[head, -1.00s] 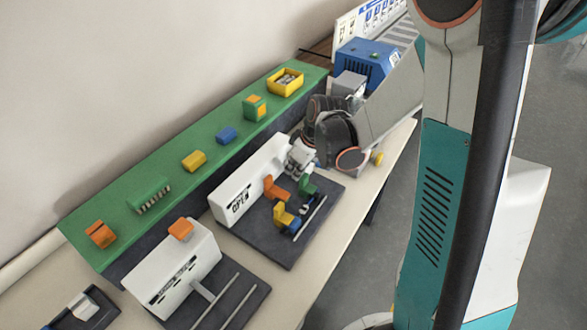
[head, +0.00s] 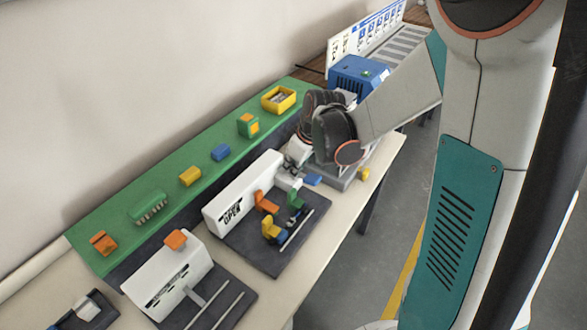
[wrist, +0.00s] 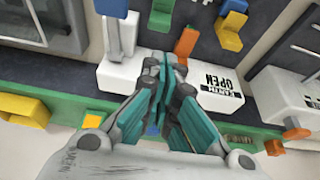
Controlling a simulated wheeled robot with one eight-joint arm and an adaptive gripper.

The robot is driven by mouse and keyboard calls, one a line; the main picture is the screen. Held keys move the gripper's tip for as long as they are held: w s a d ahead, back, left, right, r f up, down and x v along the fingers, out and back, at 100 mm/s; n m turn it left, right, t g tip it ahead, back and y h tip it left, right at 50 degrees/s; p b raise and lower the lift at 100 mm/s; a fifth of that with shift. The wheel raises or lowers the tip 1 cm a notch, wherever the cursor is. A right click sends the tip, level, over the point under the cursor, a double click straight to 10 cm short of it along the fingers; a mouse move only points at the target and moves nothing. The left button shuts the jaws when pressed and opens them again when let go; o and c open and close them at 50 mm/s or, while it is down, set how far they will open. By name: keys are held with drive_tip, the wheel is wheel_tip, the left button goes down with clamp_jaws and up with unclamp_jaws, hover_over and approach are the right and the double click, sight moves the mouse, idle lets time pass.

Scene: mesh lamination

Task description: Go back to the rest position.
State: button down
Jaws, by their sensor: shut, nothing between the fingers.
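My gripper (head: 288,178) is over the far right end of the white box marked OPEN (head: 236,194) in the head view. In the wrist view its teal fingers (wrist: 163,68) are together with nothing between them, in front of the same white box (wrist: 135,78). My forearm and wrist reach in from the right and hide part of the bench behind them. Whether the fingers touch the box cannot be told.
Orange (head: 266,202), yellow (head: 273,231) and green (head: 295,199) levers stand on the dark plate beside the box. A blue machine (head: 357,76) stands behind my wrist. A green shelf (head: 125,228) bears several small coloured blocks. Floor (head: 385,215) shows at the right.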

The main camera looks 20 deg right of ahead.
idle(0.3)
drive_tip(key=s+r+m+t+h+b, duration=0.1)
drive_tip(key=s+r+m+t+b, duration=0.1)
drive_tip(key=s+r, duration=0.4)
drive_tip(key=s+r+m+t+h+b, duration=0.1)
drive_tip(key=s+r+m, duration=0.4)
drive_tip(key=s, duration=0.8)
drive_tip(key=shift+s+r+t+b, duration=0.25)
drive_tip(key=shift+r+t+b, duration=0.15)
drive_tip(key=shift+t+b, duration=0.15)
